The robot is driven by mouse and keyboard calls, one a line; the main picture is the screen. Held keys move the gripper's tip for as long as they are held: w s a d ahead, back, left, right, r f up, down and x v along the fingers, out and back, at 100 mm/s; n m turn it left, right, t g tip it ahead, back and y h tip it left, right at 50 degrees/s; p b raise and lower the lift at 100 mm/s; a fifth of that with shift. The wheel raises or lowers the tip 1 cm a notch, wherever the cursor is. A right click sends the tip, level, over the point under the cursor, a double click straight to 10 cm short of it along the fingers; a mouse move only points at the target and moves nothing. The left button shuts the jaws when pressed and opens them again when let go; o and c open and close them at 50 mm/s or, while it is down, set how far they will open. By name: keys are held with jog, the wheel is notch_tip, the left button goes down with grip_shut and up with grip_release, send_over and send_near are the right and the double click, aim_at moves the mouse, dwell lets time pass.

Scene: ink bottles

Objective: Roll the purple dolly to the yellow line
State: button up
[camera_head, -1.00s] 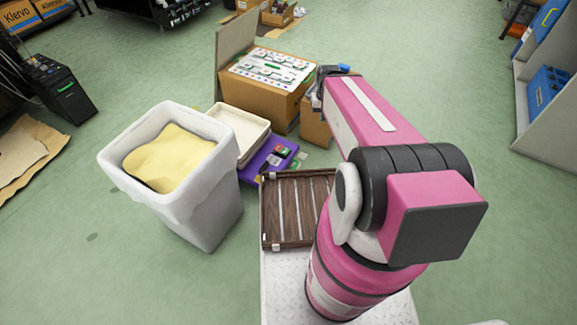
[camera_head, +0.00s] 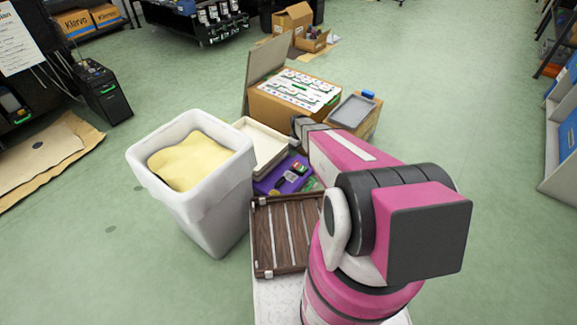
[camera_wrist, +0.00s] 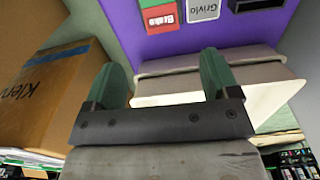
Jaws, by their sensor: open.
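The purple dolly (camera_head: 272,184) sits low on the floor beyond my base, between the white bin and the cardboard boxes. Small dark, red and green items lie on it, and my arm hides part of its right side. In the wrist view its purple top (camera_wrist: 205,38) fills the upper middle, with a red-and-green box and a grey card on it. My gripper (camera_wrist: 160,76) is open, its two green fingers pointing toward the dolly. A cream tray (camera_wrist: 272,98) shows behind and between the fingers; I cannot tell whether they touch it. No yellow line is visible.
A white bin (camera_head: 215,210) with yellow material stands close on the left. The cream tray (camera_head: 262,137) lies between bin and boxes. Cardboard boxes (camera_head: 270,110) stand behind, one topped by a grey tray (camera_head: 352,111). A wooden slatted tray (camera_head: 262,255) is nearer me.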

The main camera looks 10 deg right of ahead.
aim_at(296, 164)
jog(key=f, duration=1.1)
jog(key=shift+w+a+f, duration=0.15)
jog(key=shift+a+f, duration=0.05)
jog(key=c, duration=1.3)
jog(key=shift+w+a+f+g+h, duration=0.2)
jog(key=shift+w+f+g+h, duration=0.05)
jog(key=shift+g+h, duration=0.35)
jog(key=shift+f+g+h, duration=0.1)
jog(key=shift+g+h, duration=0.5)
